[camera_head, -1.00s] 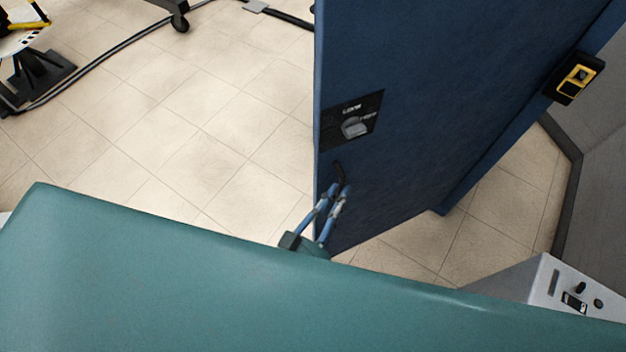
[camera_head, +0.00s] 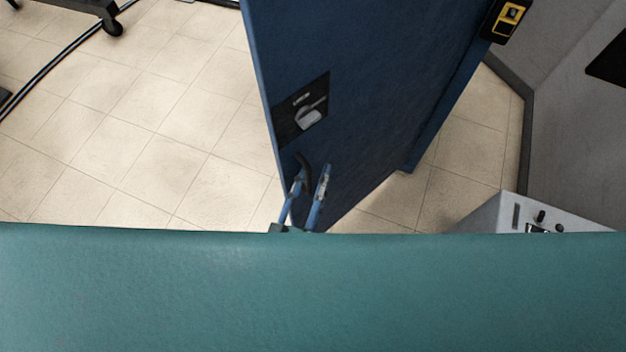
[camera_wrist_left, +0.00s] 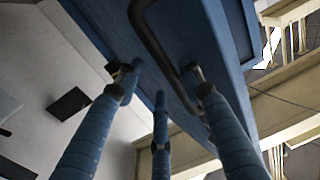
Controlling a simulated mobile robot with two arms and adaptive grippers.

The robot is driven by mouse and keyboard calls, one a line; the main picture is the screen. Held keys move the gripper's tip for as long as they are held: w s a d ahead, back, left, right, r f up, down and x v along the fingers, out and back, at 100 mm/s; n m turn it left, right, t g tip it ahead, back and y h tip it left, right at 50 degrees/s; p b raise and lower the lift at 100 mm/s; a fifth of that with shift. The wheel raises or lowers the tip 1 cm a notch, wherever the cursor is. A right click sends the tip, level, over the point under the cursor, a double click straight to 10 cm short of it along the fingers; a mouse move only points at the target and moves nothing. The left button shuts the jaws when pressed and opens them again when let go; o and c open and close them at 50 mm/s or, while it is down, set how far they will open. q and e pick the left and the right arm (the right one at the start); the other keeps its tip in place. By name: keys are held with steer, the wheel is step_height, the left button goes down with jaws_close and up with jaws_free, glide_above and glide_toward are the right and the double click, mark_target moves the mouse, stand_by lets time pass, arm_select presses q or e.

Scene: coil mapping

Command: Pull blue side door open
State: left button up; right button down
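The blue side door (camera_head: 375,85) stands ajar in the head view, with floor visible on both sides. A dark latch plate (camera_head: 301,110) with a grey knob is on its face. Below it is the black curved door handle (camera_head: 303,164), which also shows in the left wrist view (camera_wrist_left: 152,40). My left gripper (camera_head: 311,173) is at the handle, its blue fingers apart. In the left wrist view the open fingers (camera_wrist_left: 160,85) are spread, with the handle between or just beyond them; contact is unclear. My right gripper is not in view.
A grey box with controls (camera_head: 528,213) stands at the right, near a grey wall (camera_head: 570,120). A yellow-and-black device (camera_head: 508,20) is at the door's upper right. A wheeled stand (camera_head: 105,18) and cables lie at the upper left. The tiled floor (camera_head: 130,110) left of the door is clear.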

arm_select(q)
steer(key=v, duration=1.2)
steer(key=shift+s+a, duration=0.3)
steer(key=shift+a, duration=0.1)
